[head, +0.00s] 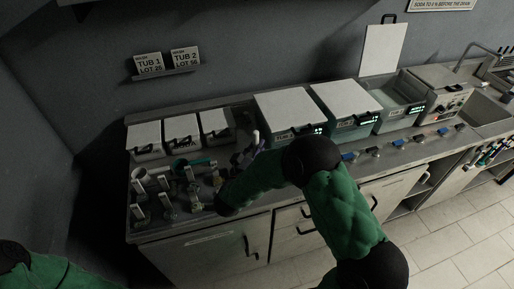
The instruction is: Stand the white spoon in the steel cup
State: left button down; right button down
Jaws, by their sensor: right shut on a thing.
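My right gripper (244,157) is over the counter, behind my right wrist and in front of the small lidded boxes. It is shut on a slim pale thing (255,139) that sticks up from it and looks like the white spoon. The forearm and the dim light hide most of the grip. Several small grey and pale cups and holders stand at the counter's left end, among them a pale cup (139,174). I cannot tell which one is the steel cup. Only part of my left arm shows, at the lower left; its gripper is out of view.
Three small white-lidded boxes (181,130) stand at the back left. A teal item (200,163) lies before them. Large lidded tubs (290,108) and an open tub (401,91) stand farther right. Blue-handled items line the front edge. A sink (482,108) is at the far right.

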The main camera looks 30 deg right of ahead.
jog(key=shift+f+b, duration=0.3)
jog(key=shift+f, duration=0.25)
dwell(0.8)
jog(key=c, duration=0.9)
grip_release()
jog(key=shift+o, duration=0.2)
jog(key=v, duration=1.2)
